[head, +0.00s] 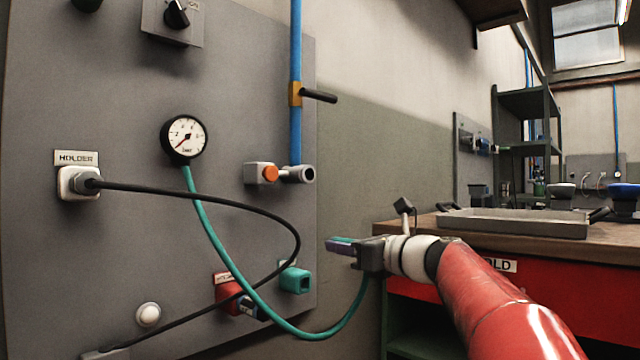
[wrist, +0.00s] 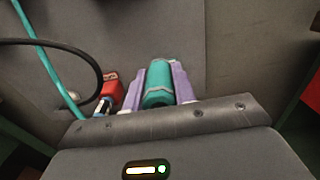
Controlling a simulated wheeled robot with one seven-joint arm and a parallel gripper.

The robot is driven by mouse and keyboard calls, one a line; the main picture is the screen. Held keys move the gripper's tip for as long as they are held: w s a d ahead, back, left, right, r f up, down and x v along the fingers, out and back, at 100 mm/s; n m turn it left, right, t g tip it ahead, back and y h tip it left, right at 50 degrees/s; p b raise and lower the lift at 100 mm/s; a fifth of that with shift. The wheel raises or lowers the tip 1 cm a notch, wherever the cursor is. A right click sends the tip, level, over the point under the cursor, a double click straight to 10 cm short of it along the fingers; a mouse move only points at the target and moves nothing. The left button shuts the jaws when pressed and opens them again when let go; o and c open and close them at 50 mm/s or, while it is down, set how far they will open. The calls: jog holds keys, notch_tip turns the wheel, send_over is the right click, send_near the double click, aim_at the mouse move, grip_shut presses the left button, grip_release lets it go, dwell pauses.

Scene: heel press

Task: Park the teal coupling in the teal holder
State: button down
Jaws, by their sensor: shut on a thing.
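My gripper (head: 335,244) is shut on the teal coupling (wrist: 158,85), which lies between its purple fingers in the wrist view. A teal hose (head: 215,245) runs from the gauge, sags low and rises to my gripper. The teal holder (head: 295,279) is a square, open socket on the grey panel, below and left of my gripper in the head view. It looks empty, and the coupling is apart from it.
A red holder (head: 228,291) with a dark fitting in it sits left of the teal holder. A pressure gauge (head: 184,139) and an orange-button valve (head: 265,173) are above. A workbench (head: 400,226) stands right.

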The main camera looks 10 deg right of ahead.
notch_tip(320, 180, down, 10)
jog(key=b, duration=0.2)
dwell(0.8)
jog(key=shift+w+a+r, duration=0.1)
jog(key=shift+p+x, duration=0.65)
jog(key=shift+x, duration=1.7)
jog(key=shift+p+x, duration=0.75)
jog(key=shift+x, duration=0.65)
dwell(0.8)
jog(key=c, duration=1.1)
grip_release()
jog(key=shift+o, duration=0.2)
